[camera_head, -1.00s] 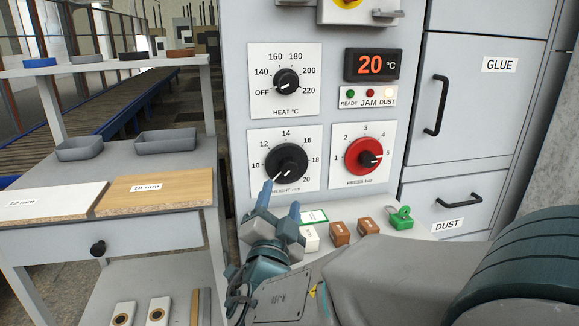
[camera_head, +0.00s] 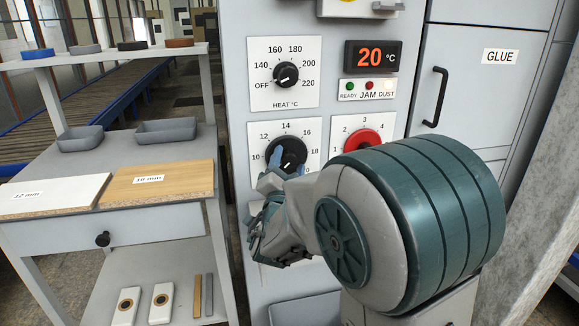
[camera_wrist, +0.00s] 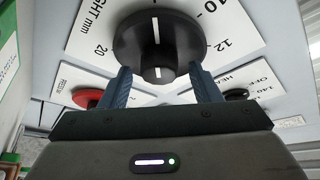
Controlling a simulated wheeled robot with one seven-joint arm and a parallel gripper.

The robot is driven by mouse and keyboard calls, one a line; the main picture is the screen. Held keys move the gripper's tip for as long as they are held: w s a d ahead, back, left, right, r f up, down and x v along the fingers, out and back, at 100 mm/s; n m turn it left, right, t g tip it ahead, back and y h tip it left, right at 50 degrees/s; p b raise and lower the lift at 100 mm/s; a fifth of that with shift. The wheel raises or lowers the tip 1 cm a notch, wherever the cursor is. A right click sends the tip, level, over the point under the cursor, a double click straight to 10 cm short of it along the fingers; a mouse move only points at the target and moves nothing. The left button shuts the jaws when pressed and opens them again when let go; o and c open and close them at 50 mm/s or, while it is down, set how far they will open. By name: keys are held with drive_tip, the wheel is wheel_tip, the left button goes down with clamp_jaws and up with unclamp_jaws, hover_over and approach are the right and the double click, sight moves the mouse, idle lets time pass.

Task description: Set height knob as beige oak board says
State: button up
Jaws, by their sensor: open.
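The black height knob (camera_head: 287,155) is on the machine's front panel, partly covered by my gripper in the head view. In the wrist view the knob (camera_wrist: 156,35) fills the top middle. Its white line points into the gap between 20 and 10, beside the "HEIGHT mm" lettering. My gripper (camera_wrist: 158,85) is open, with one blue finger on each side of the knob's lower part; I cannot tell whether they touch it. The beige oak board (camera_head: 170,186) lies on the left bench; its label (camera_head: 148,179) appears to read 18 mm.
A white board (camera_head: 50,196) with its own label lies left of the oak board. The black heat knob (camera_head: 286,75) is above the height knob, and the red press knob (camera_head: 362,140) is to its right, partly behind my arm. Grey trays (camera_head: 167,131) stand on the bench.

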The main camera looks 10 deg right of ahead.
drive_tip(key=shift+c, duration=0.4)
drive_tip(key=c, duration=0.9)
drive_tip(key=shift+r+p, duration=0.15)
drive_tip(key=shift+p, duration=0.2)
